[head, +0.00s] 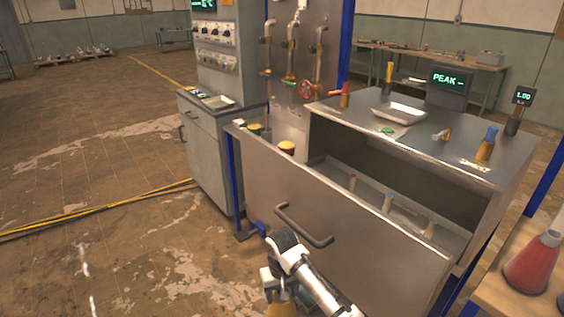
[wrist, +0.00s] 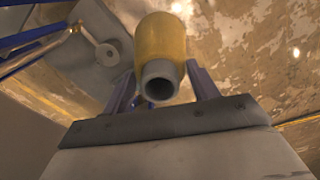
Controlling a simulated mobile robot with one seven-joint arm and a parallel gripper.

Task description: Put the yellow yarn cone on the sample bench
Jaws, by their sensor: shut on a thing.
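The yellow yarn cone (wrist: 162,40) is between the two fingers of my gripper (wrist: 162,82) in the wrist view, its hollow grey end facing the camera. In the head view, a bit of the yellow cone (head: 282,309) shows at the bottom edge below my gripper (head: 277,291), in front of the metal bench. My gripper is shut on the cone, which is held off the bench. A metal bench (head: 460,137) with a PEAK display stands at right; I cannot tell for sure whether it is the sample bench.
The metal bench has a large open drawer (head: 320,228) with a handle. Its top bears a white tray (head: 399,113) and several handled tools, with bare metal between them. A red cone (head: 532,262) stands on a wooden table (head: 490,285) at right. Floor at left is clear.

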